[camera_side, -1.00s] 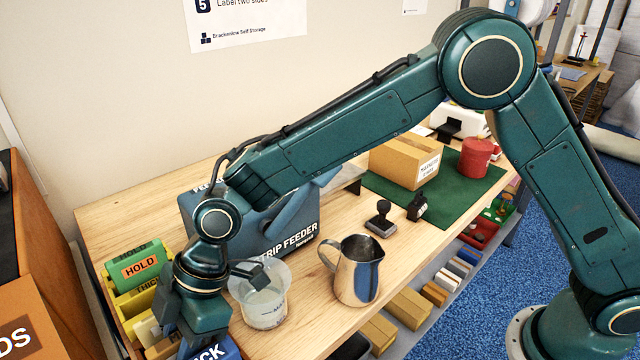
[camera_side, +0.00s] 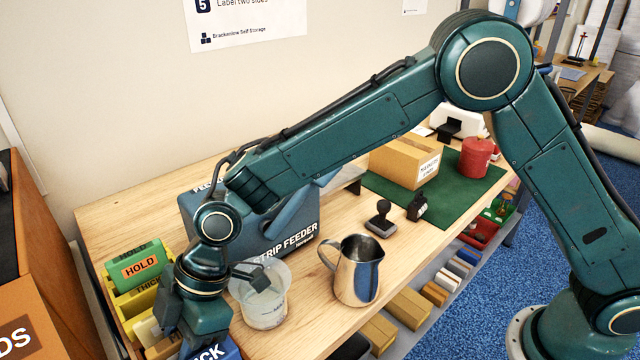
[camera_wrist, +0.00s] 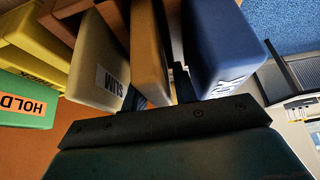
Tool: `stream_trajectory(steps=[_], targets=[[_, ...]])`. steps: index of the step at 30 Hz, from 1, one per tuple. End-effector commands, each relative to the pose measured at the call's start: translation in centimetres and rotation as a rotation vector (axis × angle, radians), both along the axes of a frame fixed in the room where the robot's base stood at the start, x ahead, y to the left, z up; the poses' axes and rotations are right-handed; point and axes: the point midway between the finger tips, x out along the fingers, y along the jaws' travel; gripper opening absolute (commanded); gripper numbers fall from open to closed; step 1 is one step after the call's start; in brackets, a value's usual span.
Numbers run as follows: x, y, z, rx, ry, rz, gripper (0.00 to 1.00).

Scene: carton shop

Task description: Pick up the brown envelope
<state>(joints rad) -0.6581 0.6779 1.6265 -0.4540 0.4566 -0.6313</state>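The brown envelope (camera_wrist: 149,55) stands on edge in a row, between a beige item (camera_wrist: 103,65) marked SLIM and a blue item (camera_wrist: 222,48) in the wrist view. My gripper (camera_wrist: 160,92) reaches into the row with one finger on each side of the brown envelope. The fingers are apart; their tips are partly hidden between the items, and I see no clear grip. In the side view my gripper (camera_side: 192,335) is low over the row at the bench's left front, and it hides the envelope there.
A green HOLD item (camera_side: 138,267) and a yellow item (camera_side: 140,300) stand in the same row. A clear measuring cup (camera_side: 264,305) is close to the right of my gripper. A steel jug (camera_side: 358,275) and a blue strip feeder (camera_side: 285,232) stand further right and behind.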

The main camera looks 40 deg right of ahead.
Motion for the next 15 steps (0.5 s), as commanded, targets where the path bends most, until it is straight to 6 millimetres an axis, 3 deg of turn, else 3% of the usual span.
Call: stream_trajectory(steps=[10,11,15], targets=[[0.00,0.00,-0.08,0.000,0.000,0.000,0.28],[0.00,0.00,-0.08,0.000,0.000,0.000,0.26],[0.00,0.00,-0.08,0.000,0.000,0.000,0.00]])
